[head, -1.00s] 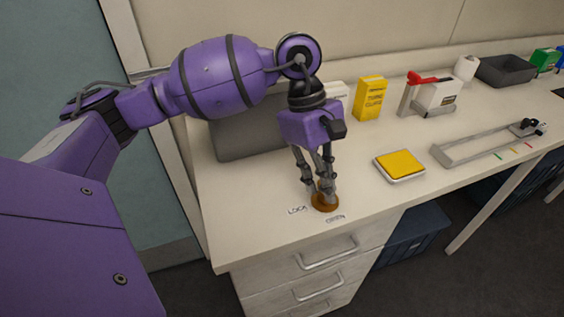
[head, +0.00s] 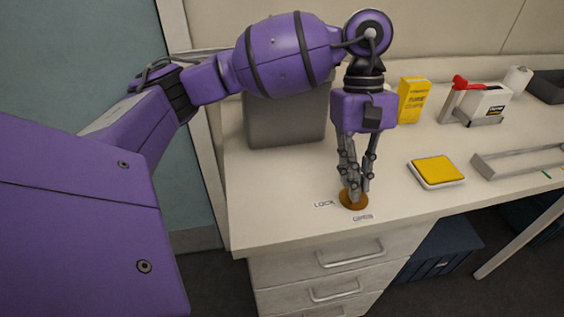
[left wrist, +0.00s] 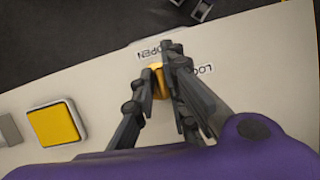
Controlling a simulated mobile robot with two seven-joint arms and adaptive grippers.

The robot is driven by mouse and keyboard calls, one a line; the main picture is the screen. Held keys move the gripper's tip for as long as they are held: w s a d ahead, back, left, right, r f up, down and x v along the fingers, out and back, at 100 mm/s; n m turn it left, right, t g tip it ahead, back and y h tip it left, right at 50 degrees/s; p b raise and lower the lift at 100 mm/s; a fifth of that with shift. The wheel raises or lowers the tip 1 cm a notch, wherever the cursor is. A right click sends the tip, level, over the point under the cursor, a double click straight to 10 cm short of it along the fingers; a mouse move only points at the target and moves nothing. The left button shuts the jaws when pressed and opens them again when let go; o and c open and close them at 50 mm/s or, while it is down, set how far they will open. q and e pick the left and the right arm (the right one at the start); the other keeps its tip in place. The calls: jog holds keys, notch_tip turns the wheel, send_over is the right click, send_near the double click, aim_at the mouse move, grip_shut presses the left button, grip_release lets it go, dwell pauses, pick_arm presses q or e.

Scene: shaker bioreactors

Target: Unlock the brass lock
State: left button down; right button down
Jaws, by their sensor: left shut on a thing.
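The brass lock is a round brass piece (head: 354,203) set on the counter near its front edge, between a "LOCK" label (head: 324,203) on its left and an "OPEN" label (head: 362,217) in front of it. My left gripper (head: 355,192) points down from above and is shut on the lock's upper part. In the left wrist view the brass lock (left wrist: 157,82) shows between the gripper's fingers, with the "OPEN" label (left wrist: 162,49) beyond it. The fingers hide most of the lock's top. My right gripper is not in view.
A yellow-topped pad (head: 437,170) lies to the right on the counter. Behind are a grey bin (head: 285,122), a yellow box (head: 413,100) and a red-and-white dispenser (head: 487,104). A metal rail fixture (head: 520,160) lies farther right. Drawers (head: 335,265) are below.

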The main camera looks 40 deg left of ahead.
pick_arm(q)
jog(key=shift+s+d+f, duration=0.15)
jog(key=shift+s+d, duration=0.15)
jog(key=shift+d, duration=0.05)
jog(key=c, duration=1.7)
grip_release()
jog(key=shift+w, duration=0.1)
jog(key=shift+o, duration=0.2)
